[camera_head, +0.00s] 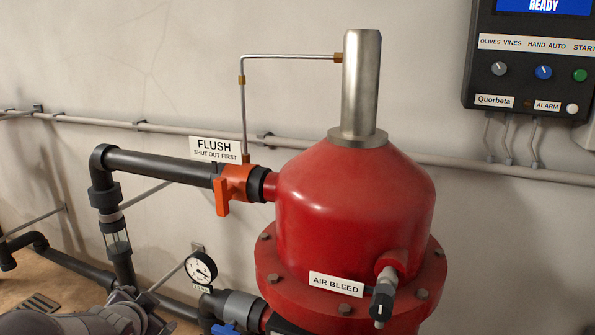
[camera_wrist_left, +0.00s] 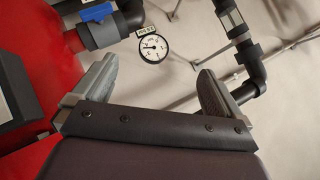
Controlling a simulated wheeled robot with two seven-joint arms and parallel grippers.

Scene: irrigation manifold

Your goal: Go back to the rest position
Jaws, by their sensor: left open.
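In the left wrist view my left gripper (camera_wrist_left: 160,82) is open, its two grey fingers wide apart with nothing between them. Beyond them a round pressure gauge (camera_wrist_left: 154,47) shows in the gap. A blue valve handle (camera_wrist_left: 97,12) is at the upper left, and the red tank (camera_wrist_left: 40,35) fills the left side. In the head view part of my left arm shows at the bottom left, below and left of the gauge (camera_head: 200,268). My right gripper is in neither view.
The red filter tank (camera_head: 350,205) stands in the middle with an orange flush valve (camera_head: 236,184) and an air bleed valve (camera_head: 383,296). Dark pipes (camera_head: 160,165) run on the left. A control box (camera_head: 530,75) hangs at the upper right.

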